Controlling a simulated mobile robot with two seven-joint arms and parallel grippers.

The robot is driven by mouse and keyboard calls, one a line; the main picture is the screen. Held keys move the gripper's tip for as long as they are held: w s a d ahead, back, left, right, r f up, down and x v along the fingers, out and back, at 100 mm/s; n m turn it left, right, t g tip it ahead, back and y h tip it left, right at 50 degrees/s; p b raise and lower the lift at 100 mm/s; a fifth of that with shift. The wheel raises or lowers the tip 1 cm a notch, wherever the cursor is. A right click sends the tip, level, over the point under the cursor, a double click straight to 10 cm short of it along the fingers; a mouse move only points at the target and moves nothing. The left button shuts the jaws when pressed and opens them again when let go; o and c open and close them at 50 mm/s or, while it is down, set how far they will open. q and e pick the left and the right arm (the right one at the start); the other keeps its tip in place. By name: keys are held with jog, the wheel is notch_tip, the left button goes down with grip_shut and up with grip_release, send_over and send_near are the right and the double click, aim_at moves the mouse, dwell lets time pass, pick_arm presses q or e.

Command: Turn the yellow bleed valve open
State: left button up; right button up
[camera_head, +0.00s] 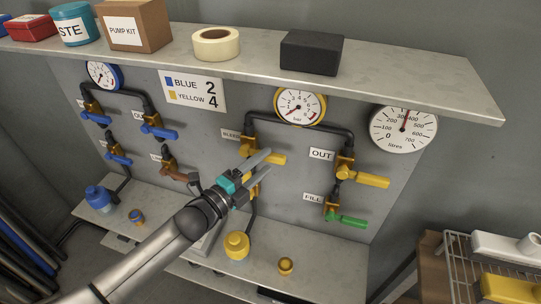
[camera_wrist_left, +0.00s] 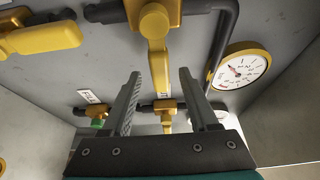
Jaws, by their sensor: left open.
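The yellow bleed valve (camera_head: 277,159) is on the wall panel beside a partly covered label, its handle pointing right. My left gripper (camera_head: 268,164) is open in front of it, and its upper finger overlaps the handle in the head view. In the left wrist view, the bleed valve's handle (camera_wrist_left: 159,72) extends down into the gap between the two open fingers (camera_wrist_left: 157,85). I cannot tell whether the fingers touch it. Another yellow valve (camera_wrist_left: 42,38) sits beside it and is mostly hidden behind my gripper in the head view. My right gripper is not in view.
The yellow-rimmed gauge (camera_head: 300,107) is above the bleed valve. The OUT valve (camera_head: 365,178) and green FILL valve (camera_head: 347,221) are to the right. A sign (camera_head: 193,90) reads BLUE 2, YELLOW 4. A shelf (camera_head: 430,82) overhangs the panel; a yellow pot (camera_head: 237,246) stands below.

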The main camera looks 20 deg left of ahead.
aim_at(268, 160)
pick_arm(q)
jog(key=shift+x, duration=1.7)
grip_shut()
